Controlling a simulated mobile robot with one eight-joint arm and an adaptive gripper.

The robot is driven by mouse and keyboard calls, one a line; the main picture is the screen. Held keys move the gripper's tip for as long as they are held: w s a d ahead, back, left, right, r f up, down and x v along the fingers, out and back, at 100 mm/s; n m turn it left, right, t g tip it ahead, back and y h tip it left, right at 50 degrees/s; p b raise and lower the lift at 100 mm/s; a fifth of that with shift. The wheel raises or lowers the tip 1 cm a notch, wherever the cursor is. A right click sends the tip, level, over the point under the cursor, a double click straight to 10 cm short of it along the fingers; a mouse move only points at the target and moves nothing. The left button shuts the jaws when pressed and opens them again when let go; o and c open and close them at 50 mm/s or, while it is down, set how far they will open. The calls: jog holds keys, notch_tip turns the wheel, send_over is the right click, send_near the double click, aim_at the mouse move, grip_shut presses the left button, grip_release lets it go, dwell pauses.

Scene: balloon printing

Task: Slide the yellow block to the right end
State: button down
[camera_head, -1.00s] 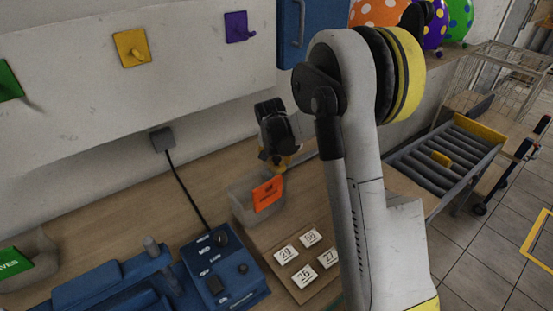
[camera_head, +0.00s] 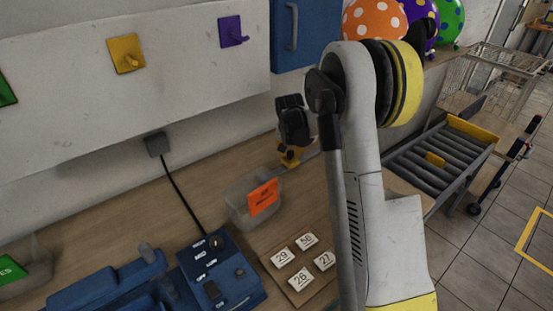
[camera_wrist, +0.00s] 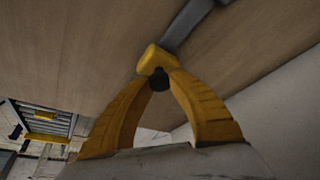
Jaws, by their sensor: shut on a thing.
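The yellow block (camera_wrist: 157,60) sits on a thin grey rail (camera_wrist: 187,22) in the wrist view, with the rail running from it to the upper right. My gripper (camera_wrist: 158,76) has its two yellow fingers closed together at the block. In the head view my gripper (camera_head: 289,152) points down at the back of the wooden table, behind the clear bin. The yellow block (camera_head: 289,162) shows only as a small patch under the fingers. A short piece of the grey rail (camera_head: 307,156) shows to its right.
A clear bin with an orange label (camera_head: 262,196) stands just in front of my gripper. Numbered white tiles (camera_head: 304,262) and a blue control box (camera_head: 222,270) are nearer. A roller conveyor (camera_head: 440,165) with a yellow piece on it lies to the right. The wall is close behind.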

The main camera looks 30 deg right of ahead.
jog(key=p, duration=0.1)
send_over(329, 145)
jog(key=c, duration=1.1)
grip_release()
jog(key=shift+w+f, duration=0.1)
jog(key=v, duration=1.2)
jog(key=shift+d, duration=0.1)
